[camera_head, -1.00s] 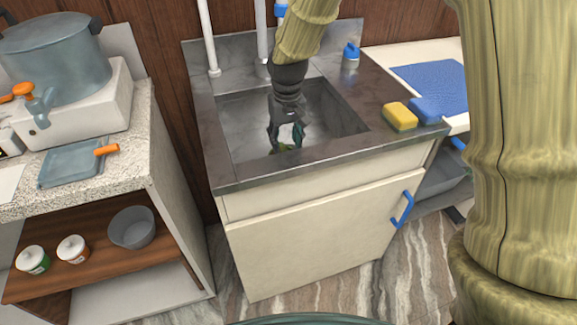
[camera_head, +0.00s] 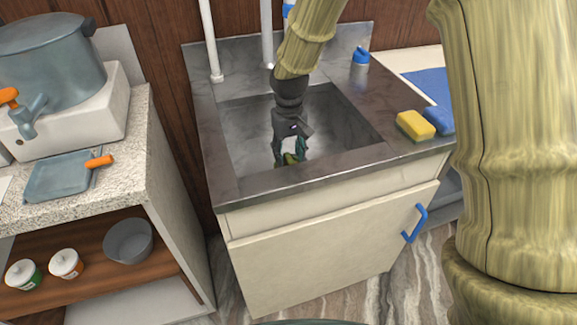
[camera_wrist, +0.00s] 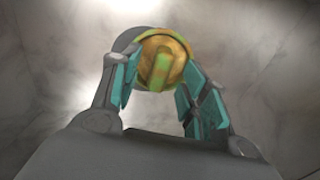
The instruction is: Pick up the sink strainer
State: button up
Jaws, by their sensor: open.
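The sink strainer (camera_wrist: 160,66) is round and brass-yellow with a green rim and a green raised bar across its middle. In the wrist view it lies between the two teal-padded fingers of my gripper (camera_wrist: 161,76), which are spread apart. A grey round shape shows beside its left edge. In the head view my gripper (camera_head: 291,153) reaches down into the grey sink basin (camera_head: 345,125), and the strainer shows as a small yellow-green patch (camera_head: 291,159) at the fingertips, partly hidden by them. I cannot tell whether the fingers touch it.
The basin walls and counter rim (camera_head: 290,180) surround my gripper. A yellow sponge (camera_head: 415,125) and a blue sponge (camera_head: 440,120) lie on the right rim. A blue-topped bottle (camera_head: 360,68) stands at the back right. White pipes (camera_head: 211,40) rise behind the basin.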

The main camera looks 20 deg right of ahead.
notch_tip(320, 180, down, 3)
jog(key=shift+w+r, duration=0.1)
jog(key=shift+r, duration=0.15)
grip_shut()
